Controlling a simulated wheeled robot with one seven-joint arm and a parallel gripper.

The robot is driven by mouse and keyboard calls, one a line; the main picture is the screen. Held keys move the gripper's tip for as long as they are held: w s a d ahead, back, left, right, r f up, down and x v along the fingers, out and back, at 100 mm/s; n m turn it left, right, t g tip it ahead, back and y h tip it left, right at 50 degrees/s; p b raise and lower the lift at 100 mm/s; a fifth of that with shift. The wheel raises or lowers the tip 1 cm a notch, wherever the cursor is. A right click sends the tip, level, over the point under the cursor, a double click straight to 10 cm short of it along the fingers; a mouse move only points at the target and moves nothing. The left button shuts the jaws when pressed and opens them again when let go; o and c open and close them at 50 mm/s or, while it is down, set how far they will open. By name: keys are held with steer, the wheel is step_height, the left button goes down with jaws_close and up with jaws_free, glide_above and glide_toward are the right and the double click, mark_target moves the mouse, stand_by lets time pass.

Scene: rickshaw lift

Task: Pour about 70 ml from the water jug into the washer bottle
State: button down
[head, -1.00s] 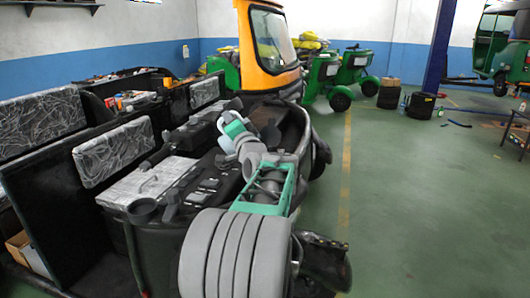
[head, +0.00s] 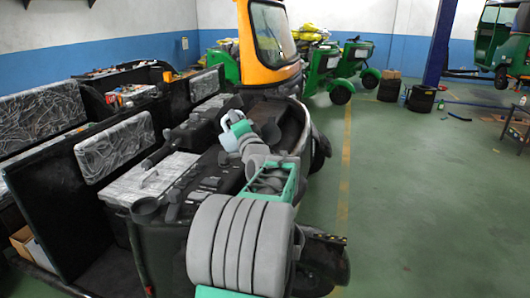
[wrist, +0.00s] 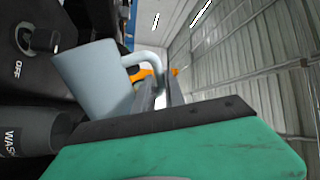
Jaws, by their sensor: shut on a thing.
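The water jug (wrist: 92,78) is a pale blue cup-shaped vessel with a side handle. My gripper (wrist: 160,92) is shut on its handle in the wrist view. In the head view the jug (head: 229,141) shows small beside my green gripper (head: 241,128), above the dark vehicle body. A dark grey cylinder (wrist: 28,133) with letters starting "WAS" lies just below the jug at the left of the wrist view and looks like the washer bottle. The jug appears apart from it. I cannot pick out the bottle surely in the head view.
A black panel with a knob and an "OFF" label (wrist: 18,68) is close beside the jug. The yellow cab (head: 270,45) stands behind.

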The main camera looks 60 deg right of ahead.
steer(key=shift+w+a+r, duration=0.1)
steer(key=shift+a, duration=0.1)
stand_by(0.4)
steer(key=shift+s+d+m+p, duration=0.25)
steer(key=shift+m+p, duration=0.35)
steer(key=shift+p, duration=0.15)
steer(key=shift+s+d+f+m, duration=0.2)
steer(key=shift+s+d+m, duration=0.2)
steer(key=shift+s+m, duration=0.1)
stand_by(0.7)
